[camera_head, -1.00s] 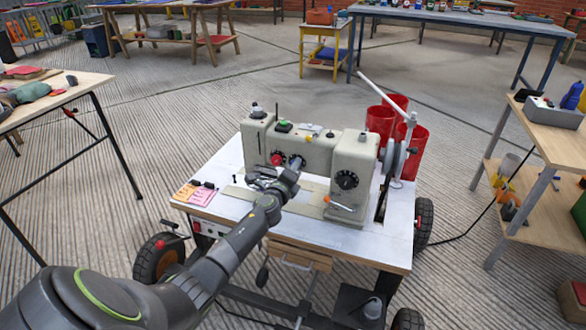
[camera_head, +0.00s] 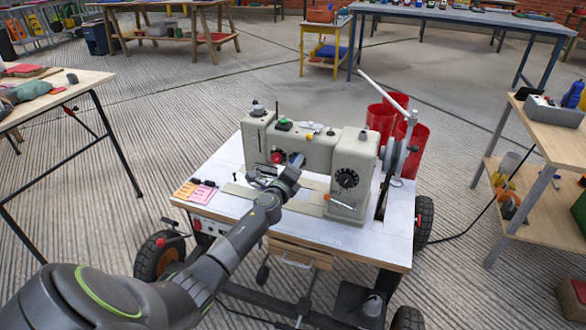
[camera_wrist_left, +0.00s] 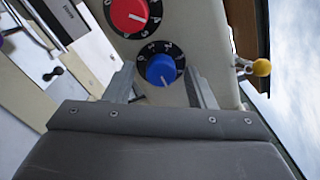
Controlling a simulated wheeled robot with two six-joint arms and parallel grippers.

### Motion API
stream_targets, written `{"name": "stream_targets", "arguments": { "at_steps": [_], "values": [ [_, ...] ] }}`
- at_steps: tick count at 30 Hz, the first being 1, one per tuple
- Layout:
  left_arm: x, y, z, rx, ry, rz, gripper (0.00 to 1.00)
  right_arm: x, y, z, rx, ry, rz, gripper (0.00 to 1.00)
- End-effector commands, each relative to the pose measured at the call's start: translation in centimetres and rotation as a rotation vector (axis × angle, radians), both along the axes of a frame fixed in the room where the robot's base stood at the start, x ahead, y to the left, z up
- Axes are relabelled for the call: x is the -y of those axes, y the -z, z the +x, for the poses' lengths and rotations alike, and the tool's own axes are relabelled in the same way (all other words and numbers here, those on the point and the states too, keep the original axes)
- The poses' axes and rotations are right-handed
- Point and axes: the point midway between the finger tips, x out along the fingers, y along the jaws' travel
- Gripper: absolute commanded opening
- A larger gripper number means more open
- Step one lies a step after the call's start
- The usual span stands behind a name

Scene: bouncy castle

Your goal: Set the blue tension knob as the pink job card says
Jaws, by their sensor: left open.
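The blue tension knob (camera_wrist_left: 160,69) is a round dial with a white pointer mark toward the bottom of the left wrist view and small numerals around it. In the head view only a bit of the blue knob (camera_head: 297,159) shows on the machine's front. My left gripper (camera_head: 280,173) is in front of it. In the wrist view my left gripper (camera_wrist_left: 161,86) is open, one finger on each side of the knob; I cannot tell whether they touch it. The pink job card (camera_head: 202,195) lies at the table's left, its writing too small to read. My right gripper is out of view.
A red knob (camera_wrist_left: 127,14) sits close beside the blue one. The cream machine (camera_head: 318,155) also has a black dial (camera_head: 347,178) and an orange lever (camera_head: 339,202). An orange card (camera_head: 185,190) lies by the pink one. Red bins (camera_head: 416,150) stand behind.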

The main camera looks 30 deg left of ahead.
Motion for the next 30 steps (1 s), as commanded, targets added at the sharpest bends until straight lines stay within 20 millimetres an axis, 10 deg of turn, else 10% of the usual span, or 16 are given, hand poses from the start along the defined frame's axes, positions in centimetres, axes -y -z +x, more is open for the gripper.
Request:
{"name": "stream_targets", "arguments": {
  "at_steps": [8, 30],
  "values": [
    [0.4, -0.2, -1.7, 0.0, 0.0, 0.0, 0.5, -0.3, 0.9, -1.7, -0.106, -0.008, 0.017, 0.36],
    [3.7, 0.0, -15.5, -0.001, 0.0, 0.0, 0.5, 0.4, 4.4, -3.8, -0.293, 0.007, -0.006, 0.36]
  ]
}}
